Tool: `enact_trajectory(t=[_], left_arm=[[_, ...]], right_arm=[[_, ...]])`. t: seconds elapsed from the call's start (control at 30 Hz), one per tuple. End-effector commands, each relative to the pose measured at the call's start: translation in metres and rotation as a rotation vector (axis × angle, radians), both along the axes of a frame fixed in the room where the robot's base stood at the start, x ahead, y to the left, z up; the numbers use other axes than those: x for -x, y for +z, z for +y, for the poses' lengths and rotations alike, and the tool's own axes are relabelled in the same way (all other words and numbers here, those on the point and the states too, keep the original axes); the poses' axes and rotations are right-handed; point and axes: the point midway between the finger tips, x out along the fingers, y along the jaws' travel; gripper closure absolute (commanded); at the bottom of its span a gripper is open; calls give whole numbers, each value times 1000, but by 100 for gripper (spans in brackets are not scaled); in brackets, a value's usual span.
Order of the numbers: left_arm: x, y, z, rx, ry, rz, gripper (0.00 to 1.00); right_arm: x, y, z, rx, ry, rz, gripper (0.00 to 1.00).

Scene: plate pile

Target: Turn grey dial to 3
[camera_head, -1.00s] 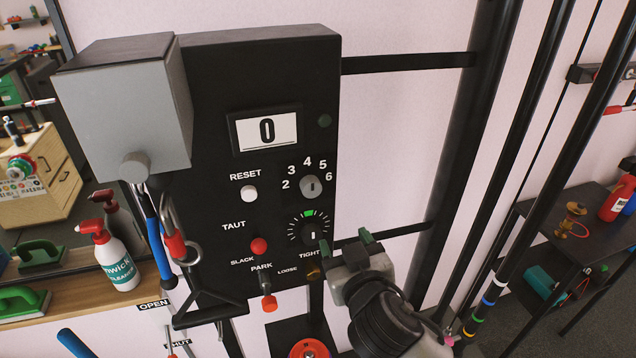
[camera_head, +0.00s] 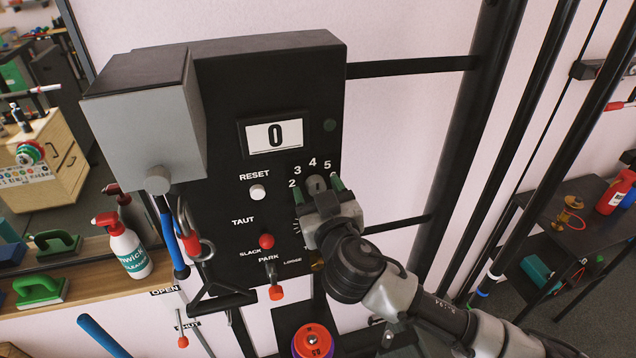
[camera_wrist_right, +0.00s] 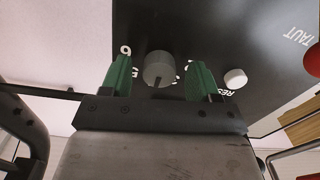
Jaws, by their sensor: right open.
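In the right wrist view the dial (camera_wrist_right: 159,69) stands between the two green fingers (camera_wrist_right: 160,78), with a gap on each side. A dark notch shows on the dial's face. My left gripper is not in view.
A grey box (camera_head: 150,120) juts out at left. A spray bottle (camera_head: 124,247) stands on the wooden shelf.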

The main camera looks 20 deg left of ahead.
Motion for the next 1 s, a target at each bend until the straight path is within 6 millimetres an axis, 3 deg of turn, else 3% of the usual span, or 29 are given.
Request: enact_trajectory(t=[0.4,0.7,1.0], left_arm=[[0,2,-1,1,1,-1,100],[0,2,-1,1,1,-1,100],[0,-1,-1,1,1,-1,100]], right_arm=[[-6,-1,3,0,-1,1,40],[-6,0,3,0,-1,1,86],[-6,-2,3,26,0,-17,88]])
